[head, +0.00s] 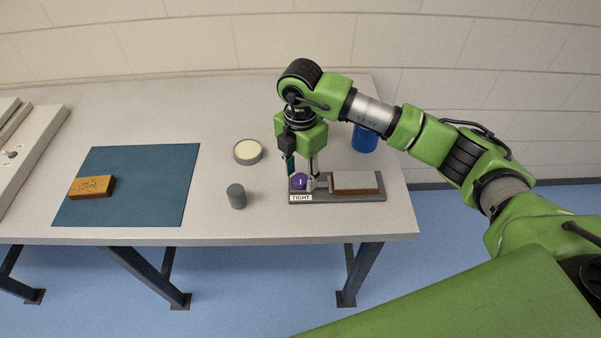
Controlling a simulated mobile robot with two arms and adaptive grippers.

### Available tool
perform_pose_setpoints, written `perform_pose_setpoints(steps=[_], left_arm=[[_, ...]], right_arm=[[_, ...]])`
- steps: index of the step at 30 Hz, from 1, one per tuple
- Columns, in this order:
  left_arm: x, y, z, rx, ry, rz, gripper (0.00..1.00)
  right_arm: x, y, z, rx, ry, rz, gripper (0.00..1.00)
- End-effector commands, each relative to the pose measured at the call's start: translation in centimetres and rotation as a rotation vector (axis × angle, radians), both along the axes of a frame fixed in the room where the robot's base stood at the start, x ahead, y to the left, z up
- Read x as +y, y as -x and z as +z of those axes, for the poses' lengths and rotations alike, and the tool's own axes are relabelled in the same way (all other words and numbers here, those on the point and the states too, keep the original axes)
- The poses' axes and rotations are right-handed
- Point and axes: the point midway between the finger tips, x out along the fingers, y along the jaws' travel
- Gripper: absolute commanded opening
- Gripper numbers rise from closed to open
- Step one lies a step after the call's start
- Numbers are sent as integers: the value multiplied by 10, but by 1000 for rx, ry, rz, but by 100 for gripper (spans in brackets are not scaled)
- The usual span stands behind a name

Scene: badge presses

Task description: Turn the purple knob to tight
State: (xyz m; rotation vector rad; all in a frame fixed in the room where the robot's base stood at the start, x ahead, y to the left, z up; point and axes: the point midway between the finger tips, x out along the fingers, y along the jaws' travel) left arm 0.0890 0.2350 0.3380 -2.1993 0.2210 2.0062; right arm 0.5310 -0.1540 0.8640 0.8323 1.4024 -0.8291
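The purple knob (299,181) sits on the left end of a grey clamp fixture (350,197) near the right end of the table. A white label reading TIGHT (301,198) is on the fixture's front, just below the knob. A reddish-brown block (355,182) lies in the fixture to the right. My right gripper (302,180) points down at the knob from above, with its fingers apart, one behind the knob's left side and one at its right. I cannot tell whether the fingers touch the knob. My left gripper is not in view.
A grey cylinder (236,196) and a round cream-topped tin (248,152) stand left of the fixture. A blue cylinder (365,138) stands behind it. A blue mat (140,165) with an orange-brown block (91,187) lies farther left. A pale panel (28,150) is at the far left.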

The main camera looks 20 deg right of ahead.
Motion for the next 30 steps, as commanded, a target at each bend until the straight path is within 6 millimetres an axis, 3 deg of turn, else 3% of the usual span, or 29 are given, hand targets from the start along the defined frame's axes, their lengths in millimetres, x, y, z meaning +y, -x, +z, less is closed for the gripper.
perform_pose_setpoints(steps=[13, 24, 30], left_arm=[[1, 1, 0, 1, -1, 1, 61], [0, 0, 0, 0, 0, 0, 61], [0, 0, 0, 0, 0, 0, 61]], right_arm=[[0, 0, 7, 1, 0, 2, 44], [0, 0, 81, -2, -1, 2, 44], [0, 0, 110, 0, -1, 1, 44]])
